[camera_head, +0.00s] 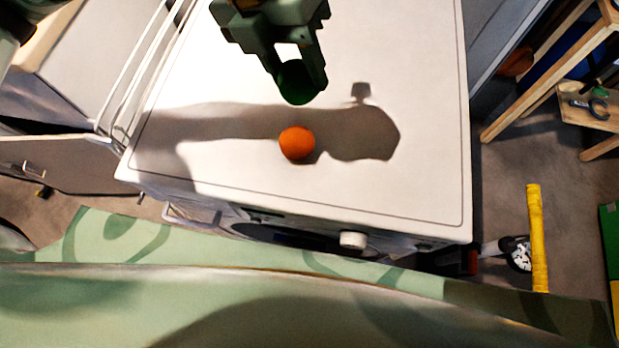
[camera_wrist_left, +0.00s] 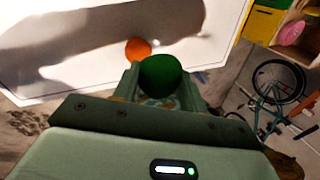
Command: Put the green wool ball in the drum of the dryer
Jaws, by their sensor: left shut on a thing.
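My left gripper (camera_head: 298,82) is shut on the green wool ball (camera_head: 296,84) and holds it above the white top of the machine (camera_head: 420,120). In the left wrist view the green ball (camera_wrist_left: 161,76) sits between the fingers of the left gripper (camera_wrist_left: 160,85). An orange ball (camera_head: 297,143) rests on the white top, apart from the gripper and nearer the front edge. The machine's front with a pale knob (camera_head: 353,240) shows at a steep angle. I cannot see the inside of a drum. My right gripper is not in view.
A wooden rack (camera_head: 553,65) stands at the right, and a yellow pole (camera_head: 537,238) is near it. White rails (camera_head: 140,75) run along the machine's left side. A bicycle (camera_wrist_left: 277,88) shows in the left wrist view. Most of the white top is clear.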

